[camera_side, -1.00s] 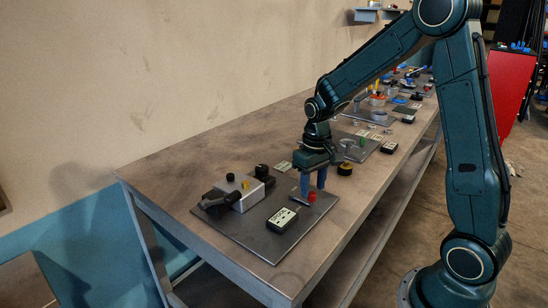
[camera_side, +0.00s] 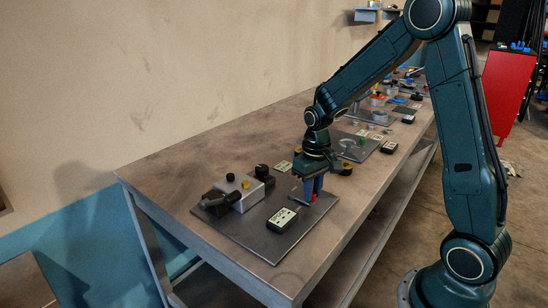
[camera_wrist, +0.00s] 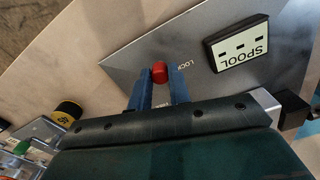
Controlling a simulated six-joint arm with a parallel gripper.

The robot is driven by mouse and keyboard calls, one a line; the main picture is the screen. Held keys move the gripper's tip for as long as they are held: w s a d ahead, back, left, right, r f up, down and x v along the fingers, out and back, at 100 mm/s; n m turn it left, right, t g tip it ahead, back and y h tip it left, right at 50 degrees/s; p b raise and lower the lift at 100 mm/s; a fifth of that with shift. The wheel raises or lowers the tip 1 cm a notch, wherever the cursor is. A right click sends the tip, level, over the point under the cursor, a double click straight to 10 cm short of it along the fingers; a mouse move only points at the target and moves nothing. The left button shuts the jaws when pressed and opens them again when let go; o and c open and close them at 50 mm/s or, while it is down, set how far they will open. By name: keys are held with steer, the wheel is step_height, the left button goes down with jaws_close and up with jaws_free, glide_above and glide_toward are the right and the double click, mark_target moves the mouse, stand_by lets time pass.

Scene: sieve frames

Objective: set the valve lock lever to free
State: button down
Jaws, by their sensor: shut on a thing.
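The lock lever's red knob (camera_wrist: 160,72) sits between my blue fingers in the wrist view. My gripper (camera_side: 313,195) points down over the right part of the dark plate (camera_side: 262,240) and is shut on the knob. In the side view only a little red shows beside the fingers. The lever's grey arm (camera_side: 300,196) shows to the left of the fingers. The word LOCK is printed on the plate just right of the knob in the wrist view. A second label by the fingers is mostly hidden, so I cannot read it.
A black SPOOL display (camera_side: 282,219) lies on the plate in front of the lever; it also shows in the wrist view (camera_wrist: 239,46). More fixtures line the bench behind my gripper.

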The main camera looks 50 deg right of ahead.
steer(key=shift+d, duration=0.1)
steer(key=n, duration=0.1)
steer(key=d+n, duration=0.2)
steer(key=n, duration=0.1)
steer(key=shift+w, duration=0.25)
steer(key=d+n, duration=0.1)
steer(key=n, duration=0.1)
steer(key=w+d+n, duration=0.1)
steer(key=n, duration=0.1)
steer(key=shift+w, duration=0.1)
steer(key=n, duration=0.1)
steer(key=w+d+n, duration=0.1)
steer(key=n, duration=0.1)
steer(key=w+n, duration=0.1)
steer(key=n, duration=0.1)
steer(key=shift+d, duration=0.3)
steer(key=shift+w+d+r+n, duration=0.1)
steer(key=shift+w+n, duration=0.3)
steer(key=shift+n, duration=0.35)
steer(key=shift+w+d+f+n, duration=0.1)
steer(key=shift+w+n, duration=0.3)
steer(key=shift+n, duration=0.4)
steer(key=shift+w+d+r+n, duration=0.1)
steer(key=shift+w+n, duration=0.3)
steer(key=shift+n, duration=0.35)
steer(key=c, duration=1.3)
jaws_free()
